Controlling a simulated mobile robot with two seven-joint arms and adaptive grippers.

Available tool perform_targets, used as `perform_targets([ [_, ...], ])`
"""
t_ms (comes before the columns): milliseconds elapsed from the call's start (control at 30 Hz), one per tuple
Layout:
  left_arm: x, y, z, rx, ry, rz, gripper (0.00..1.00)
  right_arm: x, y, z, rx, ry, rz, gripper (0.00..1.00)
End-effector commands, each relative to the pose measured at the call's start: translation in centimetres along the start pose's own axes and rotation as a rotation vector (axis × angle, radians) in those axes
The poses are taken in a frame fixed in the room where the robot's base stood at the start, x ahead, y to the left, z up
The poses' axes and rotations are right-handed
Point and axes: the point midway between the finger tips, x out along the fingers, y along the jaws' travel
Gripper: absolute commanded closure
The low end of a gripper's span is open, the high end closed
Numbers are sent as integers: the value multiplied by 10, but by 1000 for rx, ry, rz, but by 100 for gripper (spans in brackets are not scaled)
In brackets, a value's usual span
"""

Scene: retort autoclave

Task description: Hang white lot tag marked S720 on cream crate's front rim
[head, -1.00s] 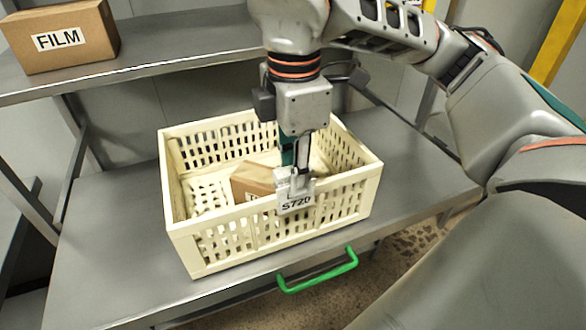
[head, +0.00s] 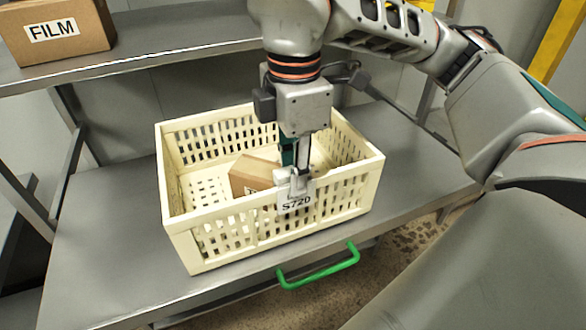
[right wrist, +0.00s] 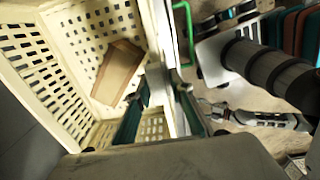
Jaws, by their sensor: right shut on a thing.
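The cream crate (head: 205,235) stands on the grey metal table and also shows in the right wrist view (right wrist: 48,92). The white lot tag (head: 295,203), marked S720, is at the crate's front rim, with its lettered face hanging down over the outside of the front wall. My right gripper (head: 293,178) is shut on the upper part of the tag, pointing down at the rim. In the right wrist view its fingers (right wrist: 165,105) lie on either side of the crate wall's edge. Whether the tag's hook bears on the rim cannot be told. My left gripper is not in view.
A brown carton (head: 252,173) lies inside the crate. A box labelled FILM (head: 57,32) sits on the upper shelf at the left. A green handle (head: 318,268) sticks out below the table's front edge. The table (head: 100,230) is bare left of the crate.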

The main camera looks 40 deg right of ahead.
Motion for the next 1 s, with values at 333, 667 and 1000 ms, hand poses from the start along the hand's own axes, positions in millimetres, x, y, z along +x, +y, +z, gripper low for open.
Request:
perform_targets([
  [333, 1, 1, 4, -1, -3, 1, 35, 4, 0, 0, 0, 0, 1, 100],
  [667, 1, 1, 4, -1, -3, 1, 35, 4, 0, 0, 0, 0, 0, 59],
  [1000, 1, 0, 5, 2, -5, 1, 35, -5, 0, 0, 0, 1, 2, 59],
])
